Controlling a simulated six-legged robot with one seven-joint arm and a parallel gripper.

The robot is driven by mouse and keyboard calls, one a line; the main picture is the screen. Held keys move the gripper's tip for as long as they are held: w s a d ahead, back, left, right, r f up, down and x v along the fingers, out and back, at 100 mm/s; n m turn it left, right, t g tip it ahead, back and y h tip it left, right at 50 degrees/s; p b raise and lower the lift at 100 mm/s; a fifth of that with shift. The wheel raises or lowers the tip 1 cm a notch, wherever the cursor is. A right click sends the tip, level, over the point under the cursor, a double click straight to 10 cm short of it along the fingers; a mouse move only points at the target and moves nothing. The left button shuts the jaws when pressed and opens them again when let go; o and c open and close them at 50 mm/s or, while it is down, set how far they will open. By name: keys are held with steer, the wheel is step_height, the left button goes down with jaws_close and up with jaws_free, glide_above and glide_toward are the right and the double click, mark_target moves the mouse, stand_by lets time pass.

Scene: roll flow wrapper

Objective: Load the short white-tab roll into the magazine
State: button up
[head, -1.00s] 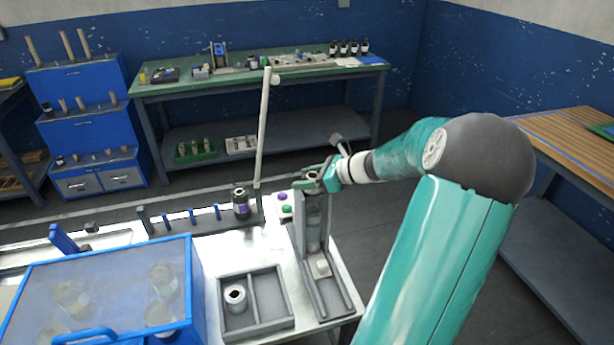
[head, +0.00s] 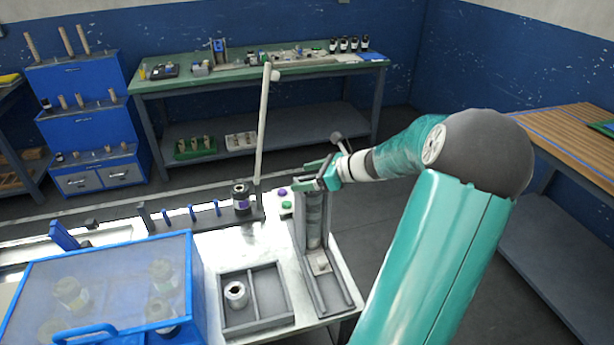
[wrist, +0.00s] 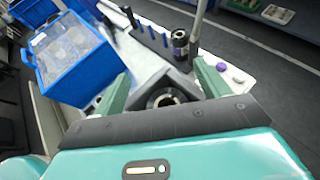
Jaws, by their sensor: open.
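The magazine (head: 314,228) is the upright grey chute on the white table, with an open channel running forward at its foot. My gripper (head: 302,177) is open at the top of the chute. In the wrist view my gripper (wrist: 163,80) has its green fingers spread on either side of the chute mouth. A roll (wrist: 165,98) with a dark ring end sits inside the mouth between the fingers, apart from both. Its tab and length cannot be told. A small light block (head: 320,265) lies at the chute's foot.
A grey two-part tray (head: 270,325) holds a pale roll (head: 236,294) in its left part. A dark roll with a purple label (head: 241,197) stands near a tall pale post (head: 263,125). A blue lidded box (head: 110,290) stands left. Purple and green buttons (head: 285,198) are beside the chute.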

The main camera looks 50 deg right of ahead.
steer(key=v, duration=1.3)
steer(key=shift+s, duration=0.35)
steer(key=shift+r, duration=0.1)
steer(key=w+a+n+g, duration=0.35)
steer(key=a+n, duration=0.25)
steer(key=a, duration=0.6)
steer(key=w+a+n+g, duration=0.2)
steer(key=a+n+g, duration=0.2)
steer(key=a+n, duration=0.5)
steer(key=s+a+r+n+h, duration=0.1)
steer(key=s+a+n, duration=0.2)
steer(key=a+n, duration=0.2)
steer(key=s+a+r+n+t+h, duration=0.1)
steer(key=s+a+n+h, duration=0.1)
steer(key=a+n, duration=0.3)
steer(key=s+a+r+n+h, duration=0.1)
steer(key=s+a+n, duration=0.3)
steer(key=a, duration=0.5)
steer(key=shift+s+a+r+n+h, duration=0.3)
steer(key=shift+n+h, duration=0.3)
steer(key=shift+n, duration=0.5)
steer(key=shift+t, duration=0.25)
steer(key=shift+c, duration=0.4)
